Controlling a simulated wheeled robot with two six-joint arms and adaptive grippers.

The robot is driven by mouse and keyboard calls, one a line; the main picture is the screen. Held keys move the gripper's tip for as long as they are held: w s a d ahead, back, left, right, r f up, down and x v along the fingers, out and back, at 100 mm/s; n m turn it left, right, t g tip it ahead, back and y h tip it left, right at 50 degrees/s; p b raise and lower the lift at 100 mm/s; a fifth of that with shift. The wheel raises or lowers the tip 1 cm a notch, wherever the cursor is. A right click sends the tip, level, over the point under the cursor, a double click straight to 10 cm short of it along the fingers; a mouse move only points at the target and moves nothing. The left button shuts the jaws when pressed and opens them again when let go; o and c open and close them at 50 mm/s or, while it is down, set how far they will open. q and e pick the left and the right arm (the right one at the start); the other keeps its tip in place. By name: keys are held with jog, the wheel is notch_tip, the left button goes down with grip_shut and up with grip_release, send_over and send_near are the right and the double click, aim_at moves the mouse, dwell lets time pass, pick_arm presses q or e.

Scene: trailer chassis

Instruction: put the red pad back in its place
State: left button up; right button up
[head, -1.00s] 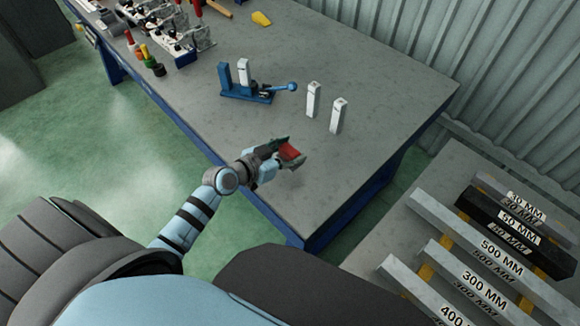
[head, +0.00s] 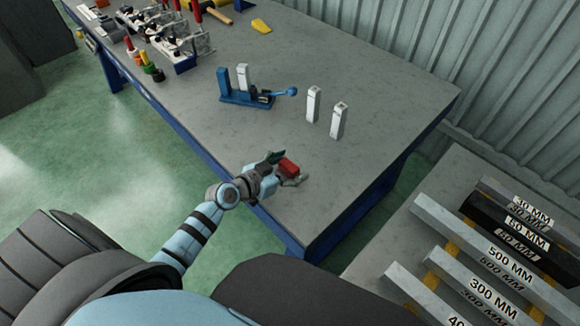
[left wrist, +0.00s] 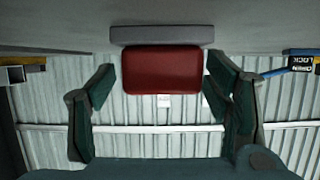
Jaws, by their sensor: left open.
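The red pad (head: 288,167) is a small red block near the front edge of the workbench. It also shows in the left wrist view (left wrist: 162,72), with a grey strip (left wrist: 161,35) along its upper side in that picture. My left gripper (head: 279,168) is open, with the pad between its spread fingers. In the left wrist view its dark green fingers (left wrist: 160,95) stand to both sides of the pad, with a gap on each side. I cannot tell what the pad rests on. My right gripper is not in view.
On the workbench (head: 370,120) stand a blue clamp fixture (head: 245,95) and two white posts (head: 313,104) (head: 339,121). A row of clamps (head: 165,35) fills the far left. Labelled bars (head: 480,255) lie at the right.

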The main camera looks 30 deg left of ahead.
pick_arm(q)
jog(key=shift+r+p, duration=0.25)
jog(key=shift+p, duration=0.05)
jog(key=p+v, duration=0.1)
jog(key=v, duration=1.1)
jog(key=shift+s+p, duration=0.1)
jog(key=shift+p, duration=0.3)
jog(key=shift+f, duration=0.1)
